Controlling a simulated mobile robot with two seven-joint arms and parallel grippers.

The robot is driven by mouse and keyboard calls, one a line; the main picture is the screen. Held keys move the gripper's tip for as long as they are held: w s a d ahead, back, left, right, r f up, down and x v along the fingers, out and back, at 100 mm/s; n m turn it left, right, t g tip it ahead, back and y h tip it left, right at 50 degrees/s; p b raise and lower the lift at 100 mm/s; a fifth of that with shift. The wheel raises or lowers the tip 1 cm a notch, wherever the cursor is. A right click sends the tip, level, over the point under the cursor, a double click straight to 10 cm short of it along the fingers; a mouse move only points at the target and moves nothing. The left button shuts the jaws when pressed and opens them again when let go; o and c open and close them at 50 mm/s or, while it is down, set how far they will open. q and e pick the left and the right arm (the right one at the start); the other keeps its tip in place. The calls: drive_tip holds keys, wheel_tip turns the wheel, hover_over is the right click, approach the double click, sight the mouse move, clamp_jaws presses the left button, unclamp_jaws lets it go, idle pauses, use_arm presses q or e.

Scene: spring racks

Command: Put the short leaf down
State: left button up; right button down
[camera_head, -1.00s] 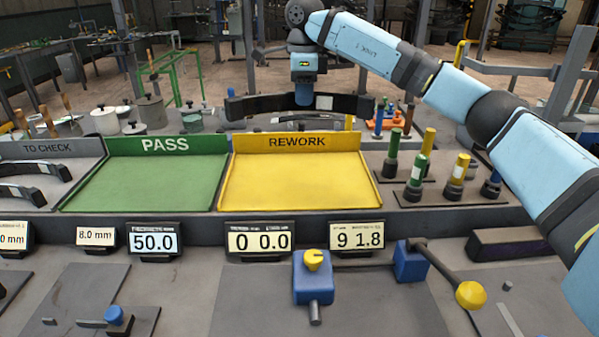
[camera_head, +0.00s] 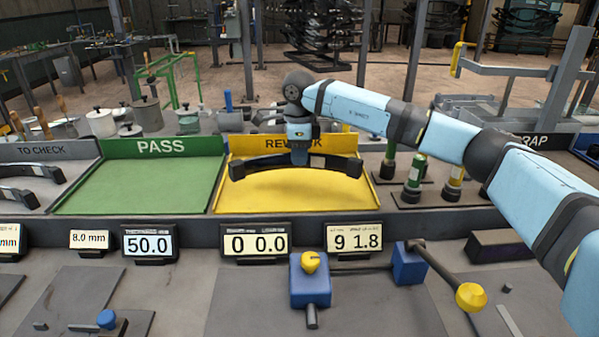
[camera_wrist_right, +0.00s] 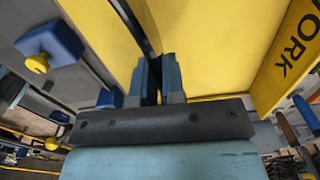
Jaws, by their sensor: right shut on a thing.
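The short leaf (camera_head: 258,168) is a dark, arched strip with thicker ends. It lies across the back part of the yellow REWORK tray (camera_head: 295,206) in the head view, left to right. My right gripper (camera_head: 299,158) is shut on its middle from above. In the right wrist view my gripper's blue fingers (camera_wrist_right: 158,78) pinch the narrow dark leaf (camera_wrist_right: 148,28) over the yellow tray. I cannot tell whether the leaf touches the tray floor. My left gripper is not in view.
The green PASS tray (camera_head: 150,186) beside it is empty. The TO CHECK tray (camera_head: 62,208) at the left holds dark leaves. Coloured plugs (camera_head: 413,172) stand to the right. Number displays (camera_head: 255,243) and a blue fixture with a yellow knob (camera_head: 310,285) are in front.

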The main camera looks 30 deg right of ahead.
sight(299, 168)
drive_tip(key=shift+f, duration=2.2)
drive_tip(key=shift+f, duration=0.1)
drive_tip(key=c, duration=1.2)
unclamp_jaws()
drive_tip(key=shift+f, duration=0.1)
wheel_tip(299, 168, up, 12)
drive_tip(key=shift+r, duration=0.2)
drive_tip(key=shift+f, duration=0.1)
